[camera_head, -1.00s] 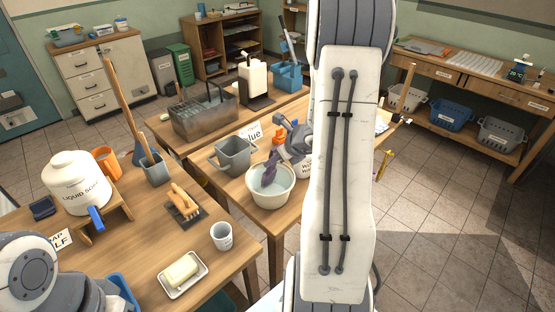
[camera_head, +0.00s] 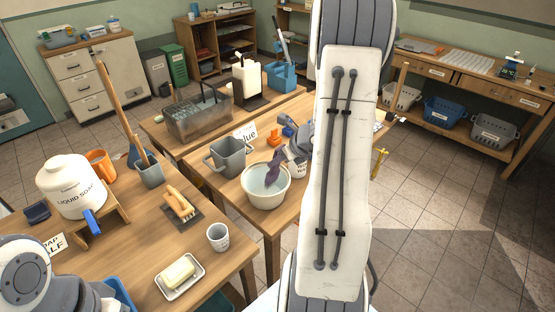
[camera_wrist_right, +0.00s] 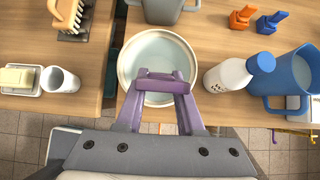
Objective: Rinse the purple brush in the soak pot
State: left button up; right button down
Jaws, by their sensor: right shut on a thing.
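The soak pot (camera_head: 262,201) is a round whitish bowl of water near the front edge of the far table. It also shows in the right wrist view (camera_wrist_right: 124,69). My right gripper (camera_head: 275,172) reaches over the pot from the right, tilted downward. It is shut on the purple brush (camera_wrist_right: 162,84), which lies across the fingertips above the pot's water in the wrist view. Gripper and brush look similar in colour, and much of the brush is hidden. Whether it touches the water I cannot tell. My left arm shows at lower left; its gripper is out of view.
A grey bucket (camera_head: 229,158) stands just behind the pot. A white bottle (camera_wrist_right: 228,76) and blue jug (camera_wrist_right: 297,76) stand to its right. A wooden brush (camera_head: 180,203), white cup (camera_head: 218,238) and soap dish (camera_head: 199,272) occupy the near table.

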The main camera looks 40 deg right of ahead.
jog(key=shift+w+d+p, duration=0.5)
jog(key=shift+w+d, duration=0.3)
jog(key=shift+w, duration=0.1)
jog(key=shift+a, duration=0.1)
jog(key=shift+w+a+b, duration=0.5)
jog(key=shift+w+a, duration=0.3)
jog(key=shift+a, duration=0.1)
jog(key=shift+s+a+f+b, duration=0.1)
jog(key=shift+s+a+b, duration=0.55)
jog(key=shift+s, duration=0.1)
jog(key=shift+s+a, duration=0.2)
jog(key=shift+s, duration=0.05)
